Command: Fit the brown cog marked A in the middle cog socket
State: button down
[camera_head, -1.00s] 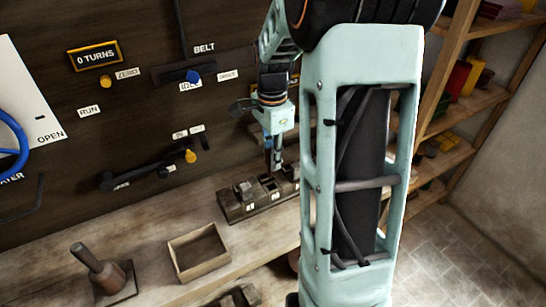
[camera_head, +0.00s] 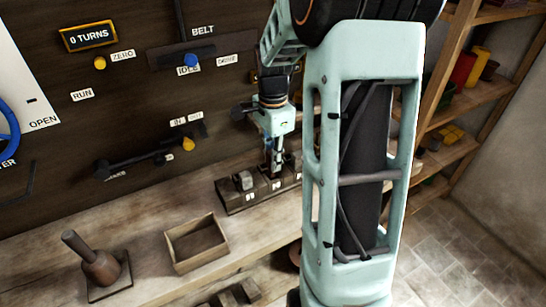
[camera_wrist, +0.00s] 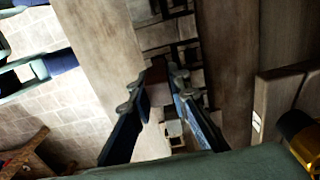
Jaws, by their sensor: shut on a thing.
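A dark socket block (camera_head: 232,203) with pale labels sits on the bench against the panel. A grey cog-like piece (camera_head: 243,180) stands in its left socket. My gripper (camera_head: 274,170) points down over the block's middle part, its tips close to the top. In the wrist view my gripper (camera_wrist: 157,88) is shut on a brown piece, the brown cog (camera_wrist: 157,91), of which only a part shows between the fingertips. Its mark A cannot be read. Whether the cog touches the socket cannot be told. My arm hides the block's right end.
An empty wooden tray (camera_head: 224,246) lies on the bench left of the block. A tool on a square base (camera_head: 98,262) stands further left. Black levers (camera_head: 135,163) stick out from the panel above. Shelves (camera_head: 470,95) stand at the right.

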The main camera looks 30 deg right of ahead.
jog(key=shift+f+b, duration=0.85)
jog(key=shift+f, duration=0.5)
jog(key=c, duration=1.7)
grip_release()
jog(key=shift+c, duration=0.2)
